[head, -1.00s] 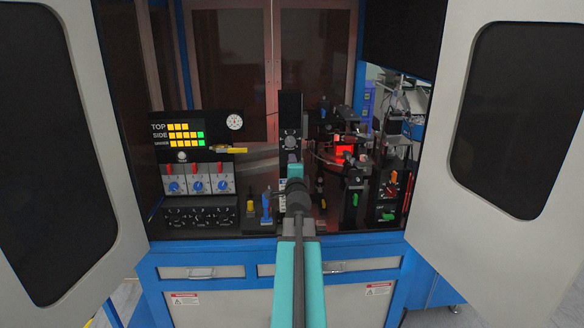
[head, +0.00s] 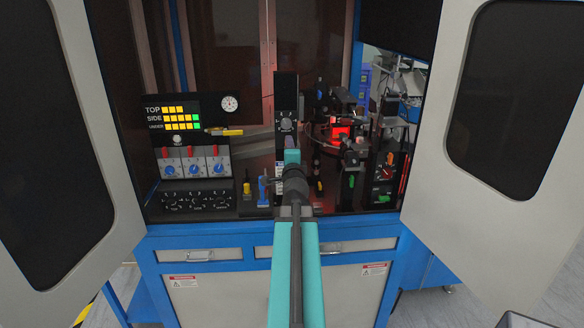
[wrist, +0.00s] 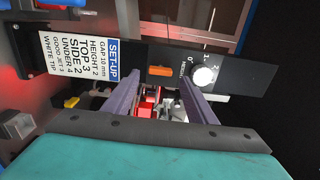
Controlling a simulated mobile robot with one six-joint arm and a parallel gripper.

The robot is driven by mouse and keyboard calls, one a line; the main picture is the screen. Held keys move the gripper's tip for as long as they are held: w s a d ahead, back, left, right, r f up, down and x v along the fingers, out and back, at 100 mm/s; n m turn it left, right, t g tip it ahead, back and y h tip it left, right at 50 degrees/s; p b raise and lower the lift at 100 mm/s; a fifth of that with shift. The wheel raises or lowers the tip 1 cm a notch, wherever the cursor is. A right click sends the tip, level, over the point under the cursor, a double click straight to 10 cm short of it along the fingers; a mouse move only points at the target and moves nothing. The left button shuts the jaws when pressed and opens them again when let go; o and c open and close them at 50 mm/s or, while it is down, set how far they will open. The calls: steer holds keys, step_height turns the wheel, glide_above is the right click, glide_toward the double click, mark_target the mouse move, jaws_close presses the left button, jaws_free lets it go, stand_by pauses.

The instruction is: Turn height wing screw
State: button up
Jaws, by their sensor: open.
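A black upright post (head: 287,92) stands in the open cabinet, with a round light grey knob on its face (head: 287,124). In the wrist view the knob (wrist: 204,77) sits beside a scale with numbers, on the dark post that lies sideways in this picture. I take it for the height wing screw; its wings are not clear. An orange piece (wrist: 160,71) is on the same post. My gripper (wrist: 158,82) is open and empty, its two fingers reaching toward the post, with the knob beyond and right of the right finger. In the head view my arm largely hides the gripper.
A white SET-UP label (wrist: 96,62) on the post reads HEIGHT 2. Left are a lit display (head: 173,117) and a panel of blue knobs (head: 196,164). Right is a red-lit station (head: 341,131) with several small fixtures. Open cabinet doors (head: 432,130) flank the opening.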

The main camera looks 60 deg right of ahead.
steer(key=b+v, duration=0.3)
steer(key=b, duration=0.1)
steer(key=shift+w+f, duration=0.1)
steer(key=b, duration=0.5)
steer(key=shift+a, duration=0.4)
steer(key=b, duration=0.4)
steer(key=s+a+b, duration=0.1)
steer(key=b, duration=0.3)
steer(key=shift+s+a, duration=0.15)
steer(key=shift+s, duration=0.1)
steer(key=b+v, duration=0.5)
steer(key=b, duration=0.2)
steer(key=shift+s+a+b, duration=0.15)
steer(key=shift+s+b, duration=0.1)
steer(key=shift+b, duration=0.15)
stand_by(0.4)
